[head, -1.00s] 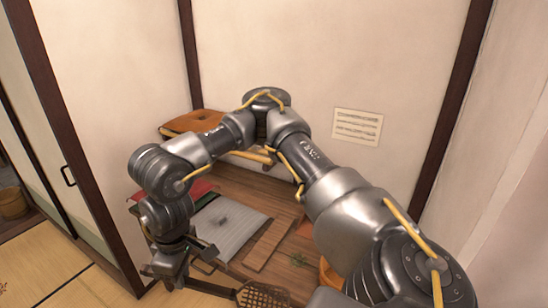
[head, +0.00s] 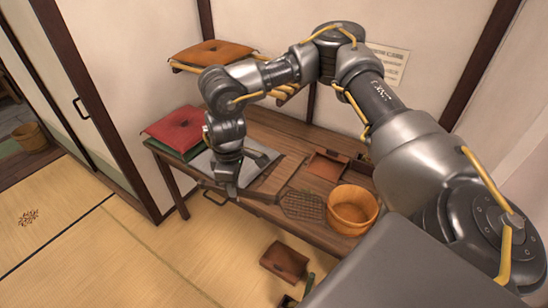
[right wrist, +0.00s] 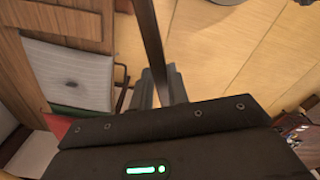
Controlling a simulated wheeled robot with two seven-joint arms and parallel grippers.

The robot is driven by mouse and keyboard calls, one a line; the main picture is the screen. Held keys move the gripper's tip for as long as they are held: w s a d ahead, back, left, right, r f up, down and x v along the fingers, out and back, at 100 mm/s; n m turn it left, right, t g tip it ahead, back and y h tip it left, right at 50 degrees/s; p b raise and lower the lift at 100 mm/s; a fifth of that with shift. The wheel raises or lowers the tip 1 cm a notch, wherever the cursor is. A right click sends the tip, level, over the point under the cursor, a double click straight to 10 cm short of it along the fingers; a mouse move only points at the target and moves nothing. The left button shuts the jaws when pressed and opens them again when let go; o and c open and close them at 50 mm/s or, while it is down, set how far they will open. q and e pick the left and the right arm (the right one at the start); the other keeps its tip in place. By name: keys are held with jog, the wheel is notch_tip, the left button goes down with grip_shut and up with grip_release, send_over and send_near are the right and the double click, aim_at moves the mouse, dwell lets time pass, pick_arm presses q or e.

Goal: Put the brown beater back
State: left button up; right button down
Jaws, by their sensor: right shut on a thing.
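The brown beater has a lattice head (head: 302,205), which shows just above or on the wooden table in the head view, left of the tub; I cannot tell if it touches. Its dark handle runs left to my right gripper (head: 231,190). The right gripper is shut on the handle, near the table's front edge. In the right wrist view the handle (right wrist: 151,40) passes up from between the fingers (right wrist: 166,88); the lattice head is out of that view. My left gripper is not in view.
The table (head: 265,128) bears stacked red (head: 178,128) and green cushions, a grey cushion (head: 204,162), a brown tray (head: 327,165) and a wooden tub (head: 353,207). An orange cushion (head: 213,53) lies on a wall shelf. A brown object (head: 284,261) lies on the tatami floor.

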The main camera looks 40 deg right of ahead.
jog(key=w+d+f+n+b, duration=0.1)
jog(key=w+d+f+n, duration=0.2)
jog(key=d, duration=0.4)
jog(key=w+d+f+n+h+b, duration=0.1)
jog(key=w+d+f+n, duration=0.3)
jog(key=d+f, duration=0.3)
jog(key=w+d+f+n+h+b, duration=0.1)
jog(key=w+d+f+n, duration=0.3)
jog(key=d, duration=0.5)
jog(key=shift+w+f+n+b, duration=0.15)
jog(key=shift+f+n+b, duration=0.35)
jog(key=shift+f+n, duration=0.4)
jog(key=shift+f, duration=0.15)
